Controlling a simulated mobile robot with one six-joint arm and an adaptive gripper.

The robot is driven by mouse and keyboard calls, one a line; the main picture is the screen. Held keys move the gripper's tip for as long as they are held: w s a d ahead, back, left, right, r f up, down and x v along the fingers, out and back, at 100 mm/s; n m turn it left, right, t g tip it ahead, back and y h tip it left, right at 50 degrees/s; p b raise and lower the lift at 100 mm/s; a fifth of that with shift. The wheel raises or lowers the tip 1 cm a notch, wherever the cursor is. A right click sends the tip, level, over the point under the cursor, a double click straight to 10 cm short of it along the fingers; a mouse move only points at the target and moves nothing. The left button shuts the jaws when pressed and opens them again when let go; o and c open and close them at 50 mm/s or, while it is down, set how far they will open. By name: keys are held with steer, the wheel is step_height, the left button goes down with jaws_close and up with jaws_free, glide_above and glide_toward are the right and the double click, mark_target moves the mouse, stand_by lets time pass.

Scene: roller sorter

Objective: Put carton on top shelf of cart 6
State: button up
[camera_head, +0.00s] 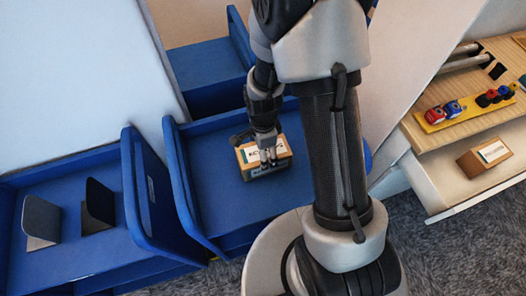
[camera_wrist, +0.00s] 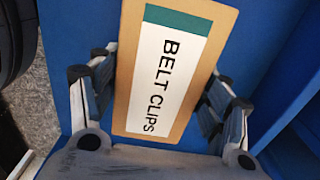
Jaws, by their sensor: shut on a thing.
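A tan carton (camera_head: 282,149) with a white label shows in the head view over the top shelf of a blue cart (camera_head: 220,190). In the wrist view the carton (camera_wrist: 168,65) reads "BELT CLIPS" and has a green band at one end of its label. My gripper (camera_head: 268,156) comes down on the carton from above and is shut on it. In the wrist view its fingers (camera_wrist: 165,85) lie along both long sides of the carton. I cannot tell whether the carton touches the shelf. No cart number is readable.
A second blue cart (camera_head: 85,245) at left holds dark and grey upright plates. More blue shelving (camera_head: 205,70) stands behind. At right, a wooden shelf (camera_head: 445,165) bears another carton (camera_head: 484,158) and a yellow strip (camera_head: 465,108) with red and blue parts. Bare shelf surrounds the held carton.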

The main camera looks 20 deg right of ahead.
steer(key=shift+f, duration=0.1)
steer(key=o, duration=1.4)
steer(key=s+r+n+t+p, duration=0.1)
steer(key=s+r+n+p, duration=0.3)
steer(key=r, duration=1)
steer(key=s+r+n+t, duration=0.2)
steer(key=r+n, duration=0.3)
steer(key=r, duration=0.9)
steer(key=shift+s+r+n+t, duration=0.25)
steer(key=shift+s+r+n, duration=0.85)
steer(key=shift+s+n, duration=0.4)
steer(key=shift+s+r+n+t, duration=0.3)
steer(key=shift+s+r+n, duration=0.75)
steer(key=shift+s+n, duration=0.5)
steer(key=shift+s+r+n+t, duration=0.25)
steer(key=shift+s+r+n, duration=0.85)
steer(key=shift+s+n, duration=0.4)
